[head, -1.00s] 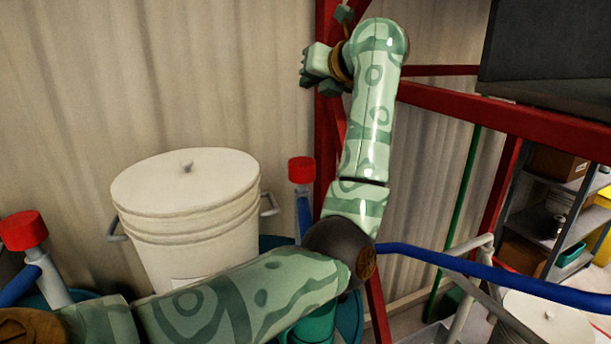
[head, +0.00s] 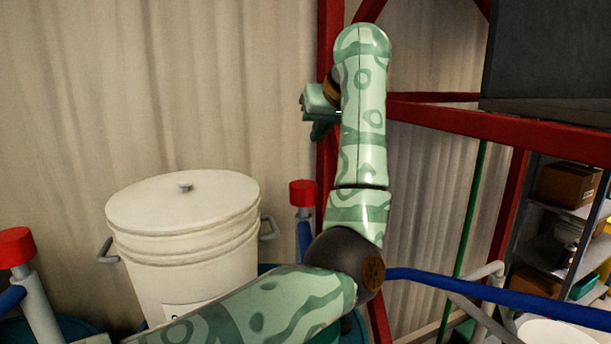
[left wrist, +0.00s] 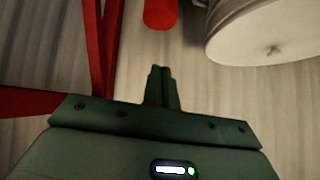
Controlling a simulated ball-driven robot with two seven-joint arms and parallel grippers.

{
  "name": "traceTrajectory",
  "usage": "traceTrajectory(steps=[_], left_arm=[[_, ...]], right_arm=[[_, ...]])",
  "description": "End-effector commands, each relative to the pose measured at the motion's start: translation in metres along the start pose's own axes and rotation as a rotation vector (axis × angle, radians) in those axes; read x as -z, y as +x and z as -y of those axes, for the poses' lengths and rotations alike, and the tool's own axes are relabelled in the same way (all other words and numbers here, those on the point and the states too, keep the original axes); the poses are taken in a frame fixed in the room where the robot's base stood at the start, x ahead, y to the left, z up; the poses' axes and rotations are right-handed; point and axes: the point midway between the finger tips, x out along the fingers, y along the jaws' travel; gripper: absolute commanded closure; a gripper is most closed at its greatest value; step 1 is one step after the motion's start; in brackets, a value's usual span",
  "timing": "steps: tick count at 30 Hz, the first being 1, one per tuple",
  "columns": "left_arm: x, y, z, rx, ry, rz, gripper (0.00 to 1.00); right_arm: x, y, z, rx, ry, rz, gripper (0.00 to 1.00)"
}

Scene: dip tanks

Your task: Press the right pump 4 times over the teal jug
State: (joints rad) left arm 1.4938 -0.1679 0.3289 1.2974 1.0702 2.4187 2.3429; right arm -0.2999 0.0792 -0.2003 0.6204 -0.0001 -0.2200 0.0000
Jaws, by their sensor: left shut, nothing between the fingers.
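My right gripper is not in view.
A white lidded bucket (head: 185,225) stands left of the right pump. Another red-capped pump (head: 16,246) is at the far left. Red frame posts (head: 330,50) stand behind my gripper. A blue rail (head: 480,282) runs to the right, before shelves with boxes (head: 567,184).

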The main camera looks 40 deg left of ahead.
Motion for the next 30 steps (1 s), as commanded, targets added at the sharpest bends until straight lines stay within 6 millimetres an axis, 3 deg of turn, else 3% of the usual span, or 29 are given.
traceTrajectory(steps=[6,17,23,30], left_arm=[[-0.001,0.000,-0.001,-0.003,-0.142,0.003,1.00],[-0.001,0.003,-0.001,-0.002,-0.144,0.003,1.00],[-0.001,0.029,0.000,0.001,-0.142,0.004,1.00],[-0.001,0.081,0.000,0.002,-0.142,0.003,1.00]], right_arm=[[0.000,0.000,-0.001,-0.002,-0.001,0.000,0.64],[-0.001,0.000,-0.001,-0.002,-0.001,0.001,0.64],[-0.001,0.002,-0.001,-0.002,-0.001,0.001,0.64],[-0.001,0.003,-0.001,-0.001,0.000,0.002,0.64]])
